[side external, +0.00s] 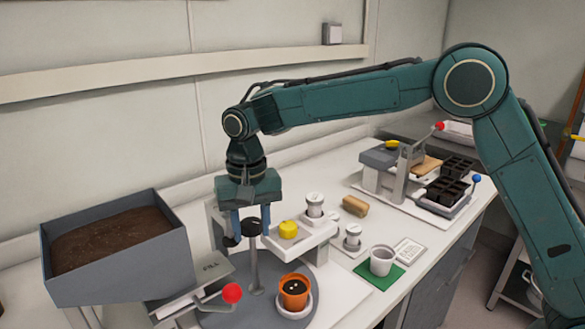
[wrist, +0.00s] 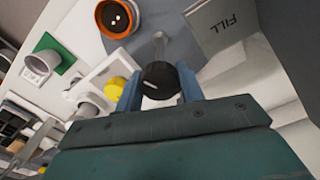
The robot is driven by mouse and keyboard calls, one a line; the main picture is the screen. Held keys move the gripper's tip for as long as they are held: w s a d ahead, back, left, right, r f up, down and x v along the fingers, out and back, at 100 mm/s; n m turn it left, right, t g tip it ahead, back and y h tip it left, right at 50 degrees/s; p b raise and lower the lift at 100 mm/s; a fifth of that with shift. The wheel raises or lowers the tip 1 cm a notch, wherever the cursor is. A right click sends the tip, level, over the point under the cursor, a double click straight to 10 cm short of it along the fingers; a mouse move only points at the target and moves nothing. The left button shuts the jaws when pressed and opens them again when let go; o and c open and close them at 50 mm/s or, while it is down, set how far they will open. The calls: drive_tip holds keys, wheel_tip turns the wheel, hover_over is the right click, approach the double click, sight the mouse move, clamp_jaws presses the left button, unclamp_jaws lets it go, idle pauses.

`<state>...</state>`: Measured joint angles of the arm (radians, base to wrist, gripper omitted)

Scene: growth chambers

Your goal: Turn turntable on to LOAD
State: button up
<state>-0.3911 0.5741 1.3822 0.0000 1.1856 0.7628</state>
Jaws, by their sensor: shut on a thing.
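The turntable (side external: 238,311) is a grey disc on the bench. An upright post with a black knob (wrist: 160,82) rises from it. My gripper (side external: 250,226) points down over the turntable and is shut on the black knob. The wrist view shows the knob between the two blue fingers. An orange pot (side external: 294,290) with dark soil sits in a white holder at the turntable's right side; it also shows in the wrist view (wrist: 117,18). A grey plate marked FILL (wrist: 222,28) stands beside the turntable. I cannot see a LOAD mark.
A grey hopper of soil (side external: 120,285) and a red-knobbed lever (side external: 231,293) stand to the left. A white stand with a yellow button (side external: 289,229) is close right of my gripper. A white pot (side external: 382,261) sits on a green mat (side external: 366,274). Seed trays (side external: 445,190) are behind.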

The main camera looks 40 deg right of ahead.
drive_tip(key=m, duration=0.4)
drive_tip(key=shift+m, duration=0.4)
drive_tip(key=o, duration=0.6)
drive_tip(key=shift+r, duration=0.2)
drive_tip(key=shift+r, duration=3.25)
drive_tip(key=shift+r, duration=0.1)
